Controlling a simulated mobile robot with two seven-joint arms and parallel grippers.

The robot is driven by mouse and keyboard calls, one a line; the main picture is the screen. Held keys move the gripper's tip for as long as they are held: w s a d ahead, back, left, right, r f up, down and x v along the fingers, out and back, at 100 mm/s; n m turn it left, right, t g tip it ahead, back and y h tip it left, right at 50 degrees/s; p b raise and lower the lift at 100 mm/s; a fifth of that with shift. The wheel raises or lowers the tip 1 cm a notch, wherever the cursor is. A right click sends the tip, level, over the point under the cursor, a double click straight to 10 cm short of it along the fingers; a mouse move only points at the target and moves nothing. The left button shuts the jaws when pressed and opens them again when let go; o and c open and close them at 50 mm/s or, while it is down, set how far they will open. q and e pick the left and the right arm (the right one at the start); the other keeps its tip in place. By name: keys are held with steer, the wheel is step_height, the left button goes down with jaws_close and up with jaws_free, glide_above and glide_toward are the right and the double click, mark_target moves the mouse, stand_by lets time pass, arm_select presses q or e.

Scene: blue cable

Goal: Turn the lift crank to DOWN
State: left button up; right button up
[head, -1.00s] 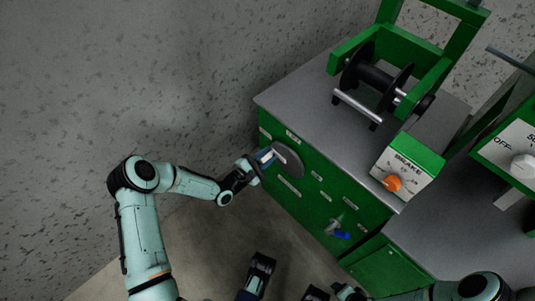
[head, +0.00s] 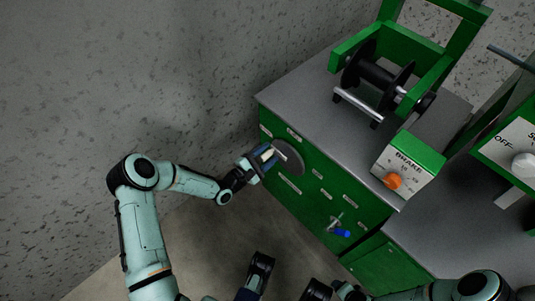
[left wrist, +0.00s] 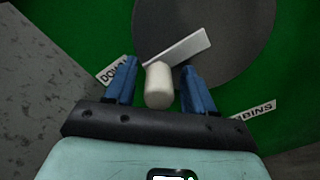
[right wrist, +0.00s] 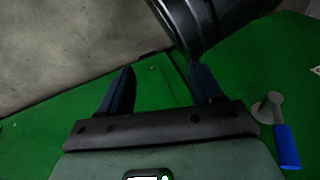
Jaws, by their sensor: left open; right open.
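The lift crank is a dark grey disc (head: 291,161) on the green cabinet front, with a pale flat arm (left wrist: 178,47) and a cream knob (left wrist: 159,86). My left gripper (head: 268,157) is open at the crank; in the left wrist view its blue fingers (left wrist: 158,84) stand on either side of the knob, with gaps visible. A DOWN label (left wrist: 112,71) shows just behind the left finger, partly hidden by it. My right gripper (right wrist: 160,85) is open and empty, low in front of the cabinet.
A second crank with a blue handle (head: 342,233) sits lower right on the cabinet; it also shows in the right wrist view (right wrist: 286,146). A BRAKE box with an orange knob (head: 393,181) and a black spool (head: 377,75) stand on the top. A wall is behind.

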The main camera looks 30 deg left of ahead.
mark_target(261, 159)
arm_select(q)
steer(key=p+v, duration=0.1)
steer(key=v, duration=0.4)
steer(key=shift+a+r, duration=0.1)
steer(key=p+v, duration=0.1)
steer(key=v, duration=0.7)
arm_select(e)
steer(key=r, duration=0.1)
steer(key=a+r, duration=0.1)
steer(key=r, duration=0.1)
steer(key=shift+s+a+r, duration=0.25)
steer(key=shift+s+a, duration=0.1)
steer(key=shift+s, duration=0.05)
